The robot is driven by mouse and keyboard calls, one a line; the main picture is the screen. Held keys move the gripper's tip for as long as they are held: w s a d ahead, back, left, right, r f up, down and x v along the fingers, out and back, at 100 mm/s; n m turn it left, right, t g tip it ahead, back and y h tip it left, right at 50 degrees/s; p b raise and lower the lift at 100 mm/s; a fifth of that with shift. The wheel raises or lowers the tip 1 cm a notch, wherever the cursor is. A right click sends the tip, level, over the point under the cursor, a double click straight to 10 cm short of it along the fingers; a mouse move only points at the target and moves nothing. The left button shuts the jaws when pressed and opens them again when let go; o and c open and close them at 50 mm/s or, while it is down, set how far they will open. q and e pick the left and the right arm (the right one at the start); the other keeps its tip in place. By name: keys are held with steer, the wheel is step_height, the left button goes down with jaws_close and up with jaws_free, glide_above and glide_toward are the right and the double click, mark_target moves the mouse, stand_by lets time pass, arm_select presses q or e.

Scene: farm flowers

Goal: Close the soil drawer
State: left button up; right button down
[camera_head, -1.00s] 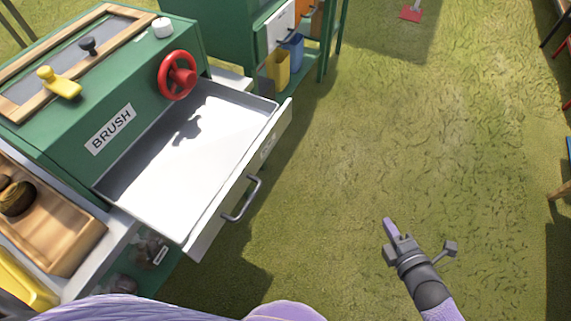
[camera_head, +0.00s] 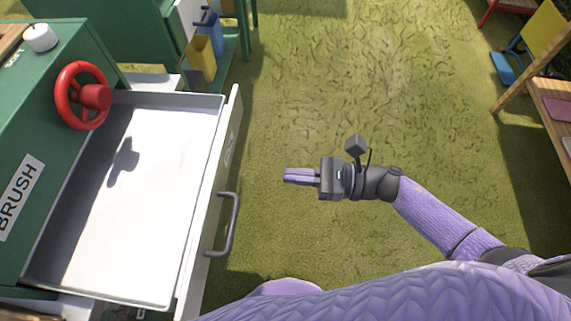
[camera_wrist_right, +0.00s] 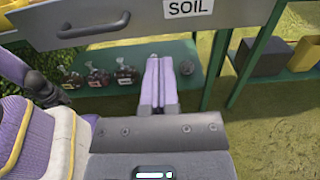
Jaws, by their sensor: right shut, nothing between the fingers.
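The soil drawer (camera_head: 128,205) is a white tray pulled out of the green cabinet (camera_head: 40,130), and it looks empty. Its grey front carries a dark bar handle (camera_head: 233,225); in the right wrist view the drawer front (camera_wrist_right: 140,12) shows a SOIL label (camera_wrist_right: 191,7) and the handle (camera_wrist_right: 93,27). My right gripper (camera_head: 287,176) is shut and empty, to the right of the drawer front and apart from it, pointing left at it. In the wrist view its fingers (camera_wrist_right: 158,85) sit below the drawer front. My left gripper is not in view.
A red wheel (camera_head: 85,95) and a BRUSH label (camera_head: 18,195) are on the cabinet. Yellow (camera_head: 201,58) and blue (camera_head: 212,32) bins stand behind. Small jars (camera_wrist_right: 98,75) stand on a lower shelf. Open grass (camera_head: 350,80) lies right of the drawer.

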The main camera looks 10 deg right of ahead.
mark_target(225, 170)
steer(key=x, duration=0.9)
steer(key=shift+w+a+f, duration=0.1)
steer(key=shift+w+a, duration=0.05)
steer(key=shift+a, duration=0.2)
steer(key=shift+w+a, duration=0.1)
steer(key=shift+a, duration=0.2)
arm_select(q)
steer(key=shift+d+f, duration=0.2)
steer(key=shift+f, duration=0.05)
